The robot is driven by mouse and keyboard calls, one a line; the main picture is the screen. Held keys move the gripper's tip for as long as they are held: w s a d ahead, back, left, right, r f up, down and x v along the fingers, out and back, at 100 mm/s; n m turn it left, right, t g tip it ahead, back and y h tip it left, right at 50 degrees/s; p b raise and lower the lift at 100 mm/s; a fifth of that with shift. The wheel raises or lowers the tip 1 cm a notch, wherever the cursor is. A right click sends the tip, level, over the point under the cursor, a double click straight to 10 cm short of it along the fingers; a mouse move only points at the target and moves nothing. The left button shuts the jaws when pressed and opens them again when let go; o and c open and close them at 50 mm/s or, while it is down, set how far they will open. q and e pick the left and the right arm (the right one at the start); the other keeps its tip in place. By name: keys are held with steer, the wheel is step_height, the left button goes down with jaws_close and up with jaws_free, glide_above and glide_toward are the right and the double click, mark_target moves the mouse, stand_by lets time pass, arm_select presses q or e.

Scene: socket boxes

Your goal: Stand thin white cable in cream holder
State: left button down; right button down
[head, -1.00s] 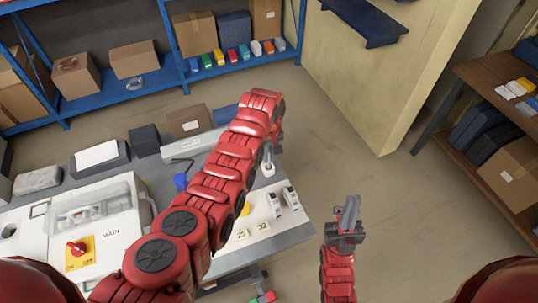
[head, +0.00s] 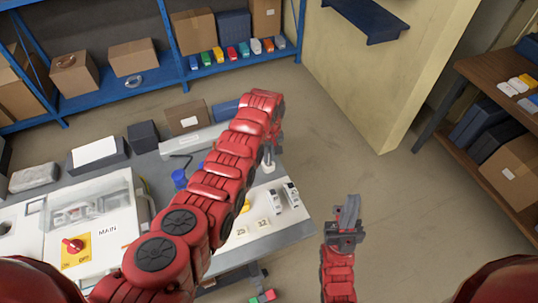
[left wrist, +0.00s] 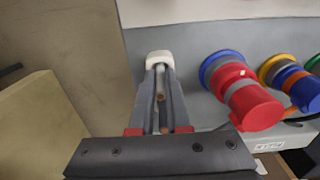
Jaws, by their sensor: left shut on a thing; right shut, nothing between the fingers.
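My left gripper (head: 268,152) points down over the right part of the grey worktable. In the left wrist view its two fingers (left wrist: 158,85) are closed together, with copper-coloured bits in the narrow gap between them. A small white to cream block (left wrist: 158,58), which looks like the cream holder, is at the fingertips. It also shows in the head view (head: 268,169), on the table below the gripper. The thin white cable cannot be made out clearly; the fingers largely hide what they grip.
Two white breaker-like modules (head: 276,203) stand near the holder. A white MAIN switch box (head: 110,215) is at left. A red plug-like connector (left wrist: 250,102) lies right of the fingers in the wrist view. Floor right of the table (head: 350,165) is clear.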

arm_select(q)
steer(key=shift+f, duration=0.3)
steer(key=c, duration=0.8)
jaws_free()
steer(key=shift+r, duration=0.1)
steer(key=shift+r+b, duration=0.35)
steer(key=shift+r, duration=0.15)
step_height(320, 180, up, 4)
steer(key=shift+r+b, duration=0.2)
steer(key=shift+b, duration=0.7)
step_height(320, 180, up, 19)
steer(key=p, duration=1)
steer(key=shift+s, duration=0.15)
